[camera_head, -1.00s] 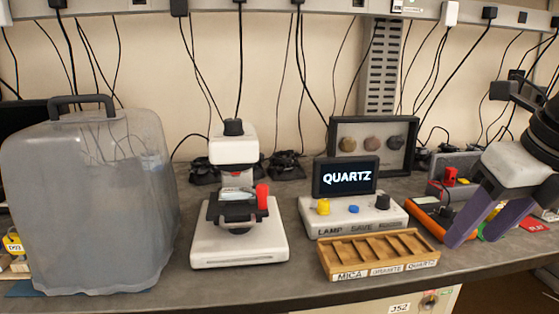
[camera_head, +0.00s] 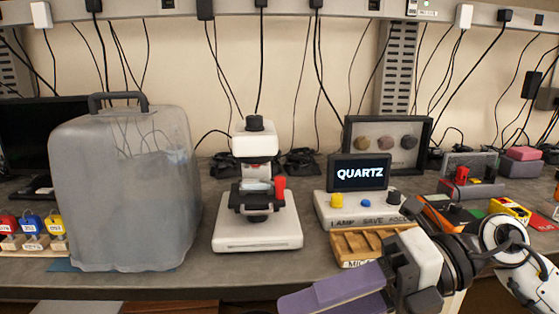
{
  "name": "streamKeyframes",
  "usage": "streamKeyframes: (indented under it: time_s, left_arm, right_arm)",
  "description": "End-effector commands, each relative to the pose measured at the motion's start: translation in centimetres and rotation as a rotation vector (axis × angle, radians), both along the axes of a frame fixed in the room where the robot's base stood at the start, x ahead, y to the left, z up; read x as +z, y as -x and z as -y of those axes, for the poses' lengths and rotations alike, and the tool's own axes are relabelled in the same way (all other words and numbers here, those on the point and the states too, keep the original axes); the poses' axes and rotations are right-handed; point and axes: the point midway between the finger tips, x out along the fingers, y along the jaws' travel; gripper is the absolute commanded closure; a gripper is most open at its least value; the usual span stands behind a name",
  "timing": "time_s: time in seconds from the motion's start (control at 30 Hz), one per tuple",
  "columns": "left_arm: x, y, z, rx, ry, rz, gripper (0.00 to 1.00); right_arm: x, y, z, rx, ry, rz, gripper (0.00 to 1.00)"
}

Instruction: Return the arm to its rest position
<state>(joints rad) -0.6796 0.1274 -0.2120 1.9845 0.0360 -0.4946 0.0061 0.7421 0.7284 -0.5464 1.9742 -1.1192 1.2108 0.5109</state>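My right arm comes in from the lower right, its white and black links bent low. My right gripper (camera_head: 302,300) is at the bottom of the head view, in front of the bench edge, with its purple fingers pointing left. The fingers overlap from this angle and are partly cut off by the frame, so their gap is unclear. I see nothing held. The gripper body and wrist hide the right part of the wooden sample tray (camera_head: 350,244). My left gripper is not in view.
A microscope (camera_head: 258,235) stands mid-bench, left of the control box with a screen reading QUARTZ (camera_head: 360,173). A cloudy cover (camera_head: 125,190) stands further left, beside coloured padlocks (camera_head: 32,224). A framed rock display (camera_head: 425,150) and a yellow block (camera_head: 510,208) are at right.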

Motion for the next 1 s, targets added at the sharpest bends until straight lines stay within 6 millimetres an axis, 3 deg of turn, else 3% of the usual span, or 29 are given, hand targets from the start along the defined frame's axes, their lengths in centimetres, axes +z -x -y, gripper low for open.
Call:
streamKeyframes:
  time_s: [0.03,0.1,0.2,0.27,0.37,0.43,0.53,0.67,0.8,0.9,1.0]
  left_arm:
    - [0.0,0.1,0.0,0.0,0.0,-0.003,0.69]
    - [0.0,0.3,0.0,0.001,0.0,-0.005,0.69]
    - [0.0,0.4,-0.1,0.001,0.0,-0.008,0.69]
    - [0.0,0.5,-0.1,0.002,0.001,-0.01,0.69]
    - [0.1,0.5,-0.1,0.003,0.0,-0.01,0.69]
    - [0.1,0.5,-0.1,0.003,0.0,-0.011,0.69]
    - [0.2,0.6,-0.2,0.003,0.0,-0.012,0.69]
    - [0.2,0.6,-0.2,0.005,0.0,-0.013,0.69]
    - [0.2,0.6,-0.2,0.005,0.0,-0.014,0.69]
    - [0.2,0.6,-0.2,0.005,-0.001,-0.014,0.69]
    - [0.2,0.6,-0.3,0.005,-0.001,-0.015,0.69]
  right_arm:
    - [0.7,0.4,-1.6,-0.018,-0.158,-0.092,0.53]
    - [2.0,-0.3,-2.6,-0.08,-0.363,-0.211,0.53]
    - [2.7,-2.7,-2.3,-0.227,-0.628,-0.4,0.53]
    - [2.0,-4.7,-1.2,-0.348,-0.764,-0.523,0.53]
    - [-1.8,-8.0,1.5,-0.591,-0.945,-0.742,0.53]
    - [-6.3,-9.7,3.9,-0.787,-1.032,-0.903,0.53]
    - [-13.4,-10.2,6.7,-1.041,-1.089,-1.102,0.53]
    - [-22.8,-7.9,9.4,-1.337,-1.082,-1.338,0.53]
    - [-31.8,-2.7,11.1,-1.616,-1.008,-1.57,0.53]
    - [-36.6,1.7,11.5,-1.771,-0.933,-1.709,0.53]
    - [-39.7,5.3,11.7,-1.879,-0.865,-1.814,0.53]
